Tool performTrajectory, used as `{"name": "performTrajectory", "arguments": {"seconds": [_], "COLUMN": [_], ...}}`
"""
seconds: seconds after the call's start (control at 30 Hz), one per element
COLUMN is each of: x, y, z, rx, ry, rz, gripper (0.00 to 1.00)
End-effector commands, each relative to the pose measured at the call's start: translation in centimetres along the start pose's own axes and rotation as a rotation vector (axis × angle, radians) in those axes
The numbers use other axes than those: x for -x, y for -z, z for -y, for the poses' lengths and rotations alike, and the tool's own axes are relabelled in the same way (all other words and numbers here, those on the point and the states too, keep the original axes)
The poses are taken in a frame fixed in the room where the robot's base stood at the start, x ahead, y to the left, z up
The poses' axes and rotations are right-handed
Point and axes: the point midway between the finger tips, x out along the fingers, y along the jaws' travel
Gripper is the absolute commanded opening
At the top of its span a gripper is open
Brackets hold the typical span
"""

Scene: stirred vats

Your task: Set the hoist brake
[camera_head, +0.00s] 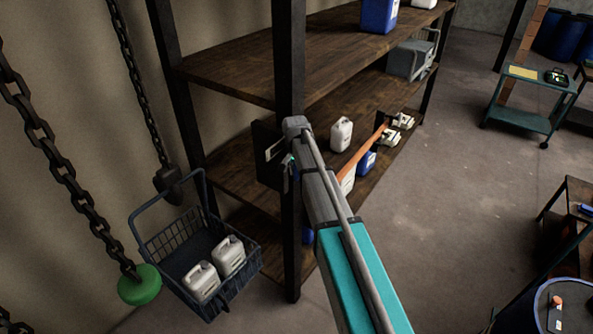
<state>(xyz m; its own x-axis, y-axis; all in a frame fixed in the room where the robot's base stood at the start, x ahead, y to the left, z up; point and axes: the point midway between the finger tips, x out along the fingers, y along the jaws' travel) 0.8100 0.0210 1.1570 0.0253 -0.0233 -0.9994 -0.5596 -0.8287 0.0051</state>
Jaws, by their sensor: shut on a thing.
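A dark plate (262,140), which looks like the hoist brake's mount, is fixed at the front post of the shelf. A small pale part, probably the brake lever (272,151), shows at its right side. My gripper (286,172) is at the end of my grey and teal arm, right against the plate. It is shut on what appears to be the lever; my wrist and the post hide most of the contact. A dark wire basket (207,262) with two white canisters (215,268) is at the lower left, below a hanging chain (138,75) with a dark block.
A second chain (60,165) ends in a green round weight (139,285). A green cart (524,93) stands at the upper right. The floor between is clear.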

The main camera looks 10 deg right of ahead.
Motion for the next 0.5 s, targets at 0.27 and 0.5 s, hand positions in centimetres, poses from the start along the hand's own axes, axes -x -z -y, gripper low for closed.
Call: {"name": "performTrajectory", "arguments": {"seconds": [0.27,0.5], "x": [-0.01,0.01], "y": [-0.06,-0.07], "z": [-0.12,-0.11], "rx": [0.000,-0.001], "ry": [0.007,0.008], "rz": [0.051,0.051], "gripper": [0.00,0.00]}}
